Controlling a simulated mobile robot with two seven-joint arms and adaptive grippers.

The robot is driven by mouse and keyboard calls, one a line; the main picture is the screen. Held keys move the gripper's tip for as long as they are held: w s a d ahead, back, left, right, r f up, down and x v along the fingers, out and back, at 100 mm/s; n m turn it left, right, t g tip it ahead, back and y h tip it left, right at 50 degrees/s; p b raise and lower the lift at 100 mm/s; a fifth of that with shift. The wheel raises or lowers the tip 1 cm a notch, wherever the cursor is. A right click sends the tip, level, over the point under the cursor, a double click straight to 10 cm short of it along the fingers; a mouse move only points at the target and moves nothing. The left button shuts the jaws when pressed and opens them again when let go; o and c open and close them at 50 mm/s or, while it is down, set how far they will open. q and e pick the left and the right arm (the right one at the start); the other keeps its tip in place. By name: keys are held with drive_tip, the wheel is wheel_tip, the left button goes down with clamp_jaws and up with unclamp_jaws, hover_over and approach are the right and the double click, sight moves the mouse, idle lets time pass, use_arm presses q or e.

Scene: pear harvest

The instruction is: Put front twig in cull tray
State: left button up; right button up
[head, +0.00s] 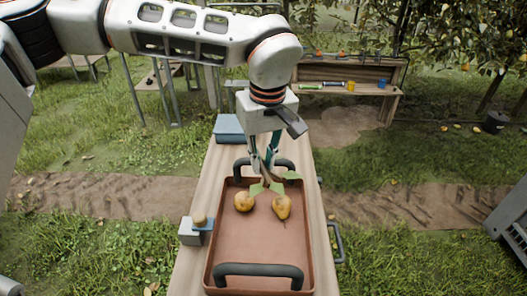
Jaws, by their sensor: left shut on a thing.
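My left gripper (265,167) points down over the far end of a reddish-brown tray (262,259) and is shut on a twig (269,178) with several green leaves. The leaves hang at or just above the tray floor; I cannot tell whether they touch it. Two yellow-orange pears lie in the tray, a left pear (244,202) and a right pear (282,207), close below the leaves. My right gripper is not in view.
The tray has a dark near handle (258,270) and a far handle (240,167) beside the gripper. A small grey block with a round top (199,219) sits at the bench's left edge. A wooden bench (347,88) stands behind, out on the grass.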

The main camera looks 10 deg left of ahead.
sight(264, 166)
use_arm(q)
wheel_tip(264, 166, down, 2)
drive_tip(key=shift+f+b, duration=0.2)
drive_tip(key=shift+b, duration=0.25)
drive_tip(key=shift+f, duration=0.6)
drive_tip(key=o, duration=0.9)
drive_tip(key=shift+w, duration=0.1)
drive_tip(key=r, duration=0.4)
drive_tip(key=s+r, duration=0.1)
drive_tip(key=r, duration=0.7)
drive_tip(key=shift+s+d, duration=0.15)
drive_tip(key=shift+d, duration=0.25)
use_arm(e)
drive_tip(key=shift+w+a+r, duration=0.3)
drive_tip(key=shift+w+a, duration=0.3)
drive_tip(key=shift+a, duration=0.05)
use_arm(q)
drive_tip(key=shift+f, duration=0.1)
